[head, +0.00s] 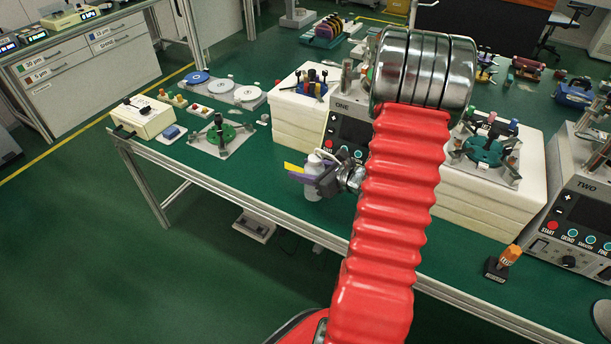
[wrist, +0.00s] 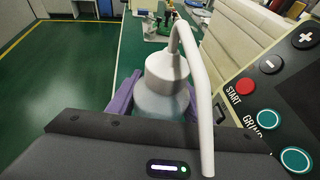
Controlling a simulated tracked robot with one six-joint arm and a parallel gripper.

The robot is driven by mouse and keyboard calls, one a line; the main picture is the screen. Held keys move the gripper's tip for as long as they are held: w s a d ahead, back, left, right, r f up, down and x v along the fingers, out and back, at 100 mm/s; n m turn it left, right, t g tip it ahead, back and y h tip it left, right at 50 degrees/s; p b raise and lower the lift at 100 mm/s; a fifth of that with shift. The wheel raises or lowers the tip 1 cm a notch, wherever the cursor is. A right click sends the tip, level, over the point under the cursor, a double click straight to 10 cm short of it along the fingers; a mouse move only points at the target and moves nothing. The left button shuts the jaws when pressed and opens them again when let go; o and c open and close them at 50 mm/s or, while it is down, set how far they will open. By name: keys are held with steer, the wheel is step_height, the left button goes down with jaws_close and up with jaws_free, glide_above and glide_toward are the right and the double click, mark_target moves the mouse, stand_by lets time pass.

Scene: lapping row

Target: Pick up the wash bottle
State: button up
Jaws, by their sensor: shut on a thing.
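The wash bottle is a pale bottle with a white cap and a bent white spout. In the wrist view the wash bottle (wrist: 168,72) stands upright between the purple fingers, its spout curving toward the camera. My gripper (wrist: 152,98) is shut on its body. In the head view my gripper (head: 312,175) holds the bottle (head: 313,190) at the front edge of the green bench, in front of machine ONE. The bottle's lower part is partly hidden, and I cannot tell whether its base touches the bench.
Machine ONE (head: 352,133) with its buttons is close to the right of the bottle. Machine TWO (head: 585,205) stands far right. A jig with a green disc (head: 219,134) and a cream box (head: 146,118) are on the left bench. The green bench top (head: 270,175) left of the gripper is clear.

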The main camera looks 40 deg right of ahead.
step_height(320, 180, up, 7)
stand_by(0.4)
steer(key=shift+f, duration=0.15)
